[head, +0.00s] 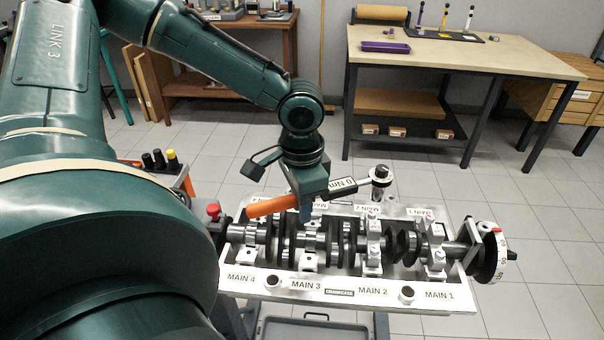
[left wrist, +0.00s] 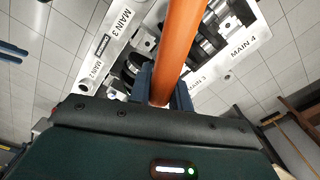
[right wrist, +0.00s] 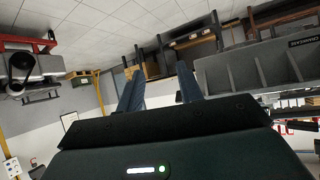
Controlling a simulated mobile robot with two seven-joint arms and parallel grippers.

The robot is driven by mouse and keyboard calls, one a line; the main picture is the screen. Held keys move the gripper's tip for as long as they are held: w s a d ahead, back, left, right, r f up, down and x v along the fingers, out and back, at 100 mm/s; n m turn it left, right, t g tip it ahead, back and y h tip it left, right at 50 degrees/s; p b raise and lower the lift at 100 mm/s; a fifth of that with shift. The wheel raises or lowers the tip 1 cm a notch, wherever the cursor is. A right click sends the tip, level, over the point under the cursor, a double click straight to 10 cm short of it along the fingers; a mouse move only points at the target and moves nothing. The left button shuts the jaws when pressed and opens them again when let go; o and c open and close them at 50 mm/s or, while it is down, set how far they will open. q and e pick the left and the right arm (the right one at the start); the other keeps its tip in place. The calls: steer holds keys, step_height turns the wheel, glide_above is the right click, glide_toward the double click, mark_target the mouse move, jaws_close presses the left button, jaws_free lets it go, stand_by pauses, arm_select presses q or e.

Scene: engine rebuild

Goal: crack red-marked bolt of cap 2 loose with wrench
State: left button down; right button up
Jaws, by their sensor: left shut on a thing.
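The wrench has an orange handle (head: 272,206), a "0 Nm" display (head: 342,185) and a dark round head (head: 380,174). My left gripper (head: 305,211) is shut on the handle, above the crankcase (head: 340,292). The handle also crosses the left wrist view (left wrist: 180,45). The wrench head is over the far side, near the far "MAIN 2" label; I cannot tell whether its socket touches a bolt. Cap 2 (head: 373,247) sits on the crankshaft, with a bluish bolt at its near side. No red mark is clear on its bolts. My right gripper (right wrist: 160,90) is open and empty.
The crankshaft (head: 312,243) lies along the crankcase, with cap 1 (head: 436,240) to the right and a marked dial wheel (head: 492,252) at its right end. A workbench (head: 470,55) with a purple tray (head: 385,47) stands behind. Floor between is clear.

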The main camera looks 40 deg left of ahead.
arm_select(q)
step_height(320, 180, down, 3)
steer(key=b, duration=0.3)
steer(key=shift+f, duration=0.2)
arm_select(e)
steer(key=shift+w+a+f+y, duration=0.3)
steer(key=shift+a+f, duration=0.05)
steer(key=shift+a, duration=0.15)
steer(key=shift+w+r+t, duration=0.1)
steer(key=shift+r+t, duration=0.15)
steer(key=shift+t, duration=0.05)
arm_select(q)
steer(key=shift+f, duration=0.25)
arm_select(e)
steer(key=shift+f, duration=0.3)
arm_select(q)
steer(key=shift+f+b, duration=0.4)
steer(key=shift+f, duration=0.15)
arm_select(e)
steer(key=shift+f, duration=0.35)
arm_select(q)
steer(key=shift+f+b, duration=0.3)
steer(key=shift+f, duration=0.1)
arm_select(e)
steer(key=shift+f, duration=0.35)
arm_select(q)
steer(key=shift+d, duration=0.1)
